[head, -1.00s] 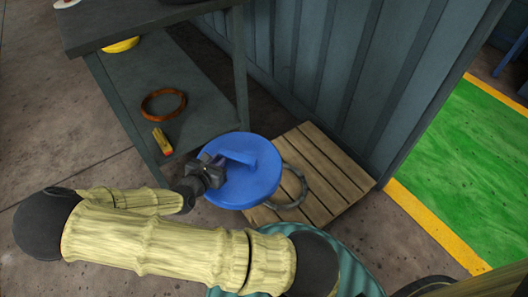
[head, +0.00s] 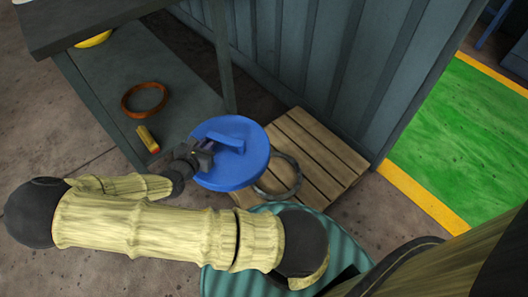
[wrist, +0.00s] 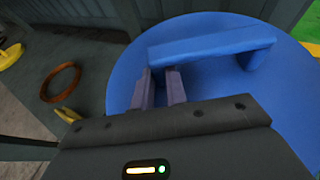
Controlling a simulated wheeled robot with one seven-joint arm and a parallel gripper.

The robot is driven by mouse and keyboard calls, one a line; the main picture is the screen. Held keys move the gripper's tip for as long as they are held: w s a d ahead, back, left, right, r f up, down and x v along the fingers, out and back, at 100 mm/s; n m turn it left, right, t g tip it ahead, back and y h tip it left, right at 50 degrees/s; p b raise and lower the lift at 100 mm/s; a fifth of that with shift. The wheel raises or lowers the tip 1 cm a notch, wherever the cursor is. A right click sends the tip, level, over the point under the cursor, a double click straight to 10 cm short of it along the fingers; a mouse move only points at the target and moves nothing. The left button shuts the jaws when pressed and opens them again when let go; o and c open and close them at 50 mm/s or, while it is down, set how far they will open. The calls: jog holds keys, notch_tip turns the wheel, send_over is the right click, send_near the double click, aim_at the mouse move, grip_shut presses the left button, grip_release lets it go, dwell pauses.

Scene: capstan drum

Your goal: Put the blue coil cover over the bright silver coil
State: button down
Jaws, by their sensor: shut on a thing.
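The blue coil cover (head: 215,171) is a round disc with a bar handle on top. My gripper (head: 205,152) is shut on the cover at its handle; the wrist view shows the two fingers (wrist: 159,88) at the handle's left end (wrist: 165,50). The cover hangs over the left part of a wooden pallet. A grey metal coil (head: 294,176) lies on the pallet, just right of the cover. The cover hides part of its left side in the head view. The coil is not seen in the wrist view.
A grey bench's lower shelf (head: 185,85) holds a copper-coloured ring (head: 124,100) and a yellow-red object (head: 148,139). The wooden pallet (head: 325,160) stands against a ribbed wall (head: 345,70). A teal ribbed round thing (head: 225,250) is at the bottom.

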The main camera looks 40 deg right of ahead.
jog(key=d+f+m+g+h+b, duration=0.2)
jog(key=d+f+m+g+b, duration=0.4)
jog(key=d+f, duration=1.5)
jog(key=s+b, duration=0.1)
jog(key=b, duration=0.4)
jog(key=shift+f+g+h, duration=0.15)
jog(key=shift+g+h, duration=0.15)
jog(key=shift+g, duration=0.1)
jog(key=shift+d, duration=0.1)
notch_tip(320, 180, down, 7)
jog(key=b, duration=0.7)
jog(key=shift+b, duration=0.4)
jog(key=shift+f, duration=1.6)
jog(key=shift+f, duration=0.35)
jog(key=c, duration=1.3)
grip_release()
